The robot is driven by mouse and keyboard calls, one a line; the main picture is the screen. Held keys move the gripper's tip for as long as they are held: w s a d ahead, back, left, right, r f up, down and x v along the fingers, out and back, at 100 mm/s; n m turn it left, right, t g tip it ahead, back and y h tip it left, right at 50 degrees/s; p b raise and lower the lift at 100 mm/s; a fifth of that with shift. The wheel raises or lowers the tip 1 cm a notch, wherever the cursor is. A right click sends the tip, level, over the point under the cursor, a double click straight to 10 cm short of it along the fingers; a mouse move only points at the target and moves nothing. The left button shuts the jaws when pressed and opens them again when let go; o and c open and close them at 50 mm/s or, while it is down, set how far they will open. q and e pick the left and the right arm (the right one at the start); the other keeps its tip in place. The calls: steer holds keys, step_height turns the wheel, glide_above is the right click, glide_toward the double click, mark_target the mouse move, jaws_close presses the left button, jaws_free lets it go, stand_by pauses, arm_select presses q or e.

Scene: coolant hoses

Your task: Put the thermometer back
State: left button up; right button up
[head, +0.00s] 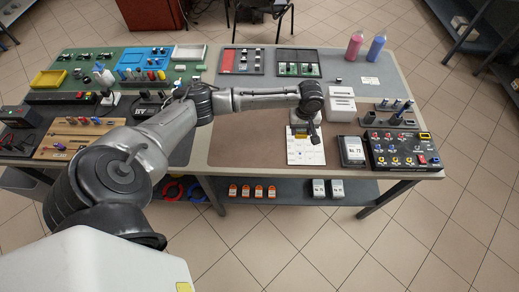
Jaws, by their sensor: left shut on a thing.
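My left arm reaches in from the lower left, and its gripper (303,132) points down over the back part of a white plate with small dark marks (306,152). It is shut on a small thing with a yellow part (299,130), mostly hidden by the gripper. This may be the thermometer, but it is too small to tell. I cannot tell whether the held thing touches the plate. No other thermometer can be made out. My right gripper is not in view.
White boxes (341,104) stand just right of the gripper. A dark labelled block (352,151) and a black control panel (404,150) lie further right. A pink bottle (354,46) and a blue bottle (375,49) stand at the back. The brown mat (245,145) is clear left of the plate.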

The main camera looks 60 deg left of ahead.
arm_select(q)
glide_above(267, 150)
steer(key=w, duration=0.1)
steer(key=f, duration=0.6)
steer(key=shift+w+d+b, duration=0.2)
steer(key=shift+d+b, duration=0.1)
steer(key=shift+d, duration=0.05)
steer(key=shift+s+a+f, duration=0.3)
steer(key=shift+s+f, duration=0.1)
steer(key=shift+s, duration=0.25)
steer(key=shift+f+b, duration=0.55)
steer(key=shift+f, duration=1.5)
steer(key=shift+f, duration=0.1)
steer(key=o, duration=0.9)
steer(key=shift+o, duration=0.2)
